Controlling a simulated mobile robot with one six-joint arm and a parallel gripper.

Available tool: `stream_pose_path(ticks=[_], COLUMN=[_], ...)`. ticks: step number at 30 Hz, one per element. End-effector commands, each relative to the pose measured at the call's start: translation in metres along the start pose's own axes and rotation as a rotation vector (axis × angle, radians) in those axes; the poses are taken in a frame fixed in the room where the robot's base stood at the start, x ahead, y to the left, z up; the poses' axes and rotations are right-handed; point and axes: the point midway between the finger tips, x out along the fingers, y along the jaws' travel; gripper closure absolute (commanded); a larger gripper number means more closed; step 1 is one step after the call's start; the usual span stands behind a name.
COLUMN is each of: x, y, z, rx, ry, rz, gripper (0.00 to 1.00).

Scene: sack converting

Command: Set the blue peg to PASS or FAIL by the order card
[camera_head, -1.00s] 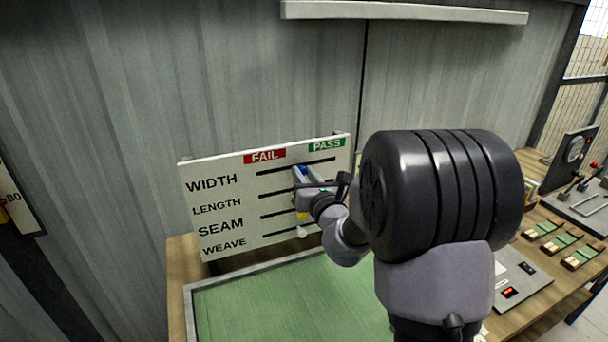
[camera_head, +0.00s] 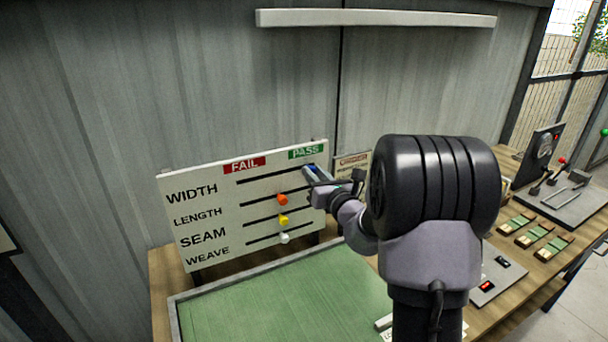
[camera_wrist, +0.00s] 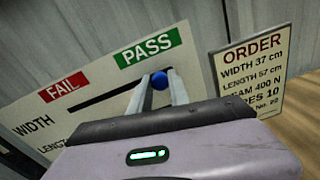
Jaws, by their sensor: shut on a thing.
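The white board (camera_head: 205,235) has rows WIDTH, LENGTH, SEAM and WEAVE, each with a dark slot, under a red FAIL label (camera_head: 245,164) and a green PASS label (camera_head: 306,152). The blue peg (camera_wrist: 160,79) is at the right end of the WIDTH slot, below PASS, between the fingertips of my gripper (camera_wrist: 160,86), which is shut on it. In the head view, my gripper (camera_head: 309,172) partly hides the peg. The order card (camera_wrist: 250,75) right of the board reads WIDTH 37 cm and LENGTH 57 cm; my gripper partly hides its lower lines.
Orange (camera_head: 282,200), yellow (camera_head: 283,220) and white (camera_head: 285,238) pegs sit in the lower rows, close below my gripper. A green mat (camera_head: 280,297) lies before the board. A panel with levers (camera_head: 570,190) and several green-and-wood blocks stand on the bench at right.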

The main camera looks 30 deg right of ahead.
Motion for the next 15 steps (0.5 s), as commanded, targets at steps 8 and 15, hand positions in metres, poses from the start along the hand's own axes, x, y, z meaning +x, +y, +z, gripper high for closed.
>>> stream_pose_path(ticks=[8, 15], x=[0.0, 0.0], y=[-0.0018, -0.0011], z=[0.0024, 0.0013], rx=[0.001, 0.0], ry=[-0.006, -0.004], rz=[-0.004, -0.003], gripper=[0.68, 0.55])
